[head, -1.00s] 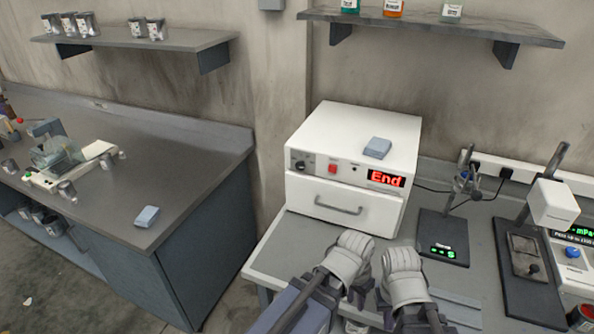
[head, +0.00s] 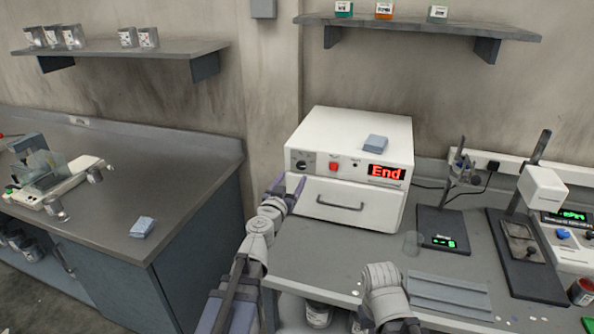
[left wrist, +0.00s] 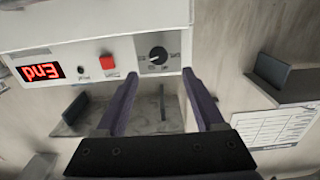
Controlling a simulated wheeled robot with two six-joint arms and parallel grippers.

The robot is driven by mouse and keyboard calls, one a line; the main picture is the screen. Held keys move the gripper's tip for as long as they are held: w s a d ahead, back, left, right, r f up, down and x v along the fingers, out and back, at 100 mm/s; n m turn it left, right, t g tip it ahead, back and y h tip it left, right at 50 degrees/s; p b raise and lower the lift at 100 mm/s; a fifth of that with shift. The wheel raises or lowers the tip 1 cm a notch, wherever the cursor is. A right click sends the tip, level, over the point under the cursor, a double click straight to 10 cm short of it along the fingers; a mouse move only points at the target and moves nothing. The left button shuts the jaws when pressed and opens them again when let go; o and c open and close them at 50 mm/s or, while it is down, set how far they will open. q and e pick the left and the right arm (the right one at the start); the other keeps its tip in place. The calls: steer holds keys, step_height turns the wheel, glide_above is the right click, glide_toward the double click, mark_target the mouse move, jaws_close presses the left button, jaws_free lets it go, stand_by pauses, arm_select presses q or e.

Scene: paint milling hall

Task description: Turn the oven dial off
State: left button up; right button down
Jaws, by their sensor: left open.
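The white oven (head: 345,205) stands on the right bench, its display reading "End" in red. The oven dial (head: 301,165) is a dark round knob at the left end of the front panel, left of a red switch (head: 333,167). My left gripper (head: 289,186) is open and empty, just in front of and below the dial. In the left wrist view, upside down, the dial (left wrist: 158,54) shows between and beyond the two purple fingers (left wrist: 160,85), apart from them. My right arm shows at the bottom of the head view, but its gripper is not visible.
A blue-grey block (head: 375,142) lies on the oven top. The oven drawer handle (head: 340,204) juts out below the panel. A scale (head: 442,230) and a stand (head: 528,245) are to the right. A wall shelf (head: 420,26) hangs above.

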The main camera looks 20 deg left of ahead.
mark_target(301, 166)
arm_select(q)
steer(key=w, duration=0.8)
steer(key=shift+d, duration=0.25)
steer(key=shift+s, duration=0.1)
steer(key=shift+c, duration=0.2)
jaws_close()
